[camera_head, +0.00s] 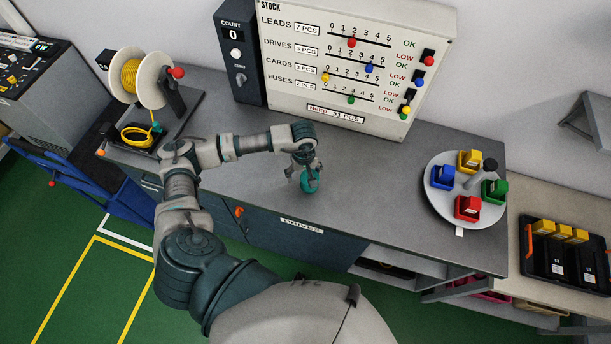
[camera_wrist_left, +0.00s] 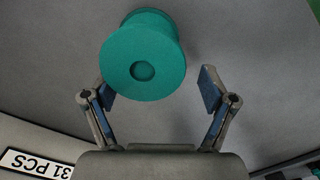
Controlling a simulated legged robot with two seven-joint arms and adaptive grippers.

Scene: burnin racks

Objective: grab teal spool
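The teal spool (camera_head: 311,183) stands on the grey bench top near its front edge, below my left gripper (camera_head: 305,172) in the head view. In the left wrist view the teal spool (camera_wrist_left: 145,62) shows its round face with a dark hub, just beyond the fingertips. The left gripper (camera_wrist_left: 158,90) is open, its blue-padded fingers apart and nothing between them. The spool lies slightly left of the middle of the gap. My right gripper is in neither view.
A white stock board (camera_head: 355,112) stands at the back of the bench. A yellow wire reel (camera_head: 130,78) is at the left, and a round white tray (camera_head: 440,206) with coloured bins is at the right. The bench between is clear.

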